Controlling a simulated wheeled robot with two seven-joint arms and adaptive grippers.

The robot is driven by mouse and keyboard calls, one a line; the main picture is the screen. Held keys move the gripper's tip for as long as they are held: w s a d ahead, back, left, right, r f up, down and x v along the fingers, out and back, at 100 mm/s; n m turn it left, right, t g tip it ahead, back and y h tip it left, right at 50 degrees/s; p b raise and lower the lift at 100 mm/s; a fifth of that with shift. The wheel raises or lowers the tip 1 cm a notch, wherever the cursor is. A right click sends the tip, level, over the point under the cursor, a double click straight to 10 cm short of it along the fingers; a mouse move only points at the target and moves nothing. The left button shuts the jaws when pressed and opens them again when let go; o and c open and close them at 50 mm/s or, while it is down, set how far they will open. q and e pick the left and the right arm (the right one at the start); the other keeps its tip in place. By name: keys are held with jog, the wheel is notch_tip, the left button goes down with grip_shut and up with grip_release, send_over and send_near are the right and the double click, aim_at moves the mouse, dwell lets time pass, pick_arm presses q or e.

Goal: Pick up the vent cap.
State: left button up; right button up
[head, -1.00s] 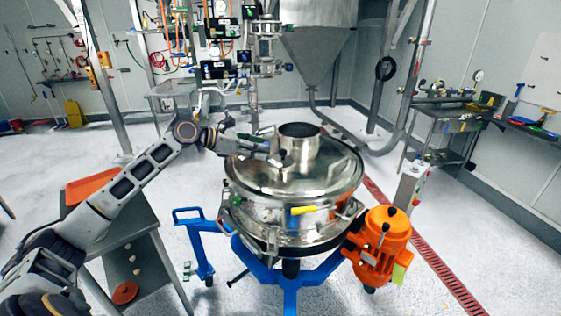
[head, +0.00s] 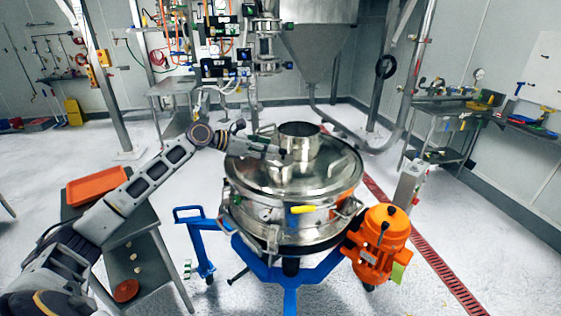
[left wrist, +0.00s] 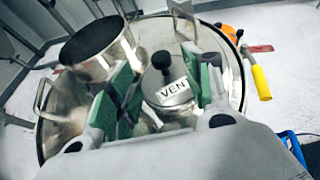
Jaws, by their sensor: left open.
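The vent cap (left wrist: 168,88) is a small metal cap with a dark round knob and a white "VENT" label. It sits upright on the sifter's shiny round lid (head: 248,176), beside the wide central inlet pipe (head: 300,150). In the head view my left gripper (head: 284,153) is over the lid and hides most of the cap. In the left wrist view its green-padded fingers (left wrist: 158,72) are spread, with the cap showing between them. I cannot tell whether a pad touches it. My right gripper is in neither view.
The open inlet pipe (left wrist: 95,45) rises close by the left finger in the wrist view. A yellow-handled clamp (head: 303,209) and an orange motor (head: 383,245) are on the sifter's near and right sides. An orange tray (head: 97,186) lies on a side table at left.

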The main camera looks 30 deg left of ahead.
aim_at(279, 159)
pick_arm(q)
jog(key=shift+w+d, duration=0.1)
jog(key=shift+p+x, duration=0.45)
jog(key=shift+x, duration=2)
jog(key=shift+f, duration=0.1)
jog(key=shift+c, duration=0.3)
grip_shut()
notch_tip(279, 159, up, 10)
